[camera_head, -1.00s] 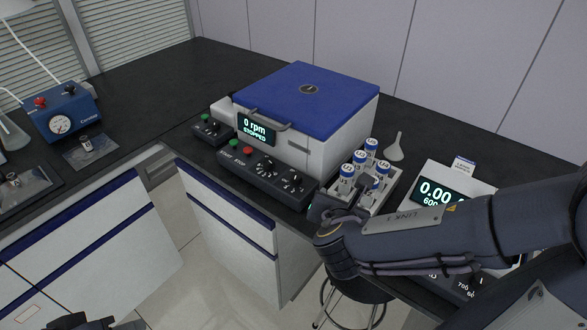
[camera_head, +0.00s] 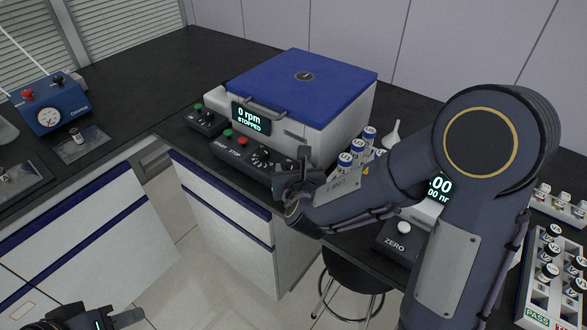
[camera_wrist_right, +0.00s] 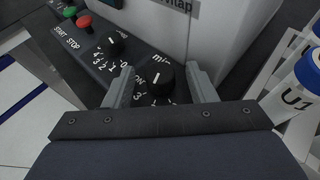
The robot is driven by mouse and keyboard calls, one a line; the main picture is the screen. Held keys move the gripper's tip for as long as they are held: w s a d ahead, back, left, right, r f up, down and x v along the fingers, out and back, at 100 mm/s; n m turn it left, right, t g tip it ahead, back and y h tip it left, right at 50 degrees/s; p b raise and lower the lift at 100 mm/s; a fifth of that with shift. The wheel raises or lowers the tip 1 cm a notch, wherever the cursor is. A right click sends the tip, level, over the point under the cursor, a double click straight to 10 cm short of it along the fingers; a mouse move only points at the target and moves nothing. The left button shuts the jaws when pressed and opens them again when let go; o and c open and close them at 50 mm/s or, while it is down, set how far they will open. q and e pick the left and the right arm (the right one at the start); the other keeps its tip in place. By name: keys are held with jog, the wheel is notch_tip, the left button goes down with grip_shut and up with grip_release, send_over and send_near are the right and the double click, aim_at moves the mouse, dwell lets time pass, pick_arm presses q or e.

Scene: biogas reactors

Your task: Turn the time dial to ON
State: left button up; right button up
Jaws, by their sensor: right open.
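The time dial (camera_wrist_right: 160,82) is a black round knob marked "min" on the black control panel (camera_head: 222,158) of the blue-lidded centrifuge. A short light pointer line shows on its face, and some scale marks around it are covered by a finger. My right gripper (camera_wrist_right: 161,84) is open, one finger to each side of the dial in the wrist view; I cannot tell whether they touch it. In the head view my right gripper (camera_head: 300,172) is at the panel's right end and hides most of this dial. My left gripper (camera_head: 100,319) is partly visible at the bottom left edge.
A second dial (camera_wrist_right: 115,42), a red stop button (camera_wrist_right: 84,21) and a green start button (camera_wrist_right: 69,12) are on the same panel. Capped tubes (camera_head: 357,148) stand close to the right gripper. The centrifuge (camera_head: 300,88) reads 0 rpm, STOPPED.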

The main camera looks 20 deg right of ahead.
jog(key=shift+c, duration=0.3)
jog(key=c, duration=0.9)
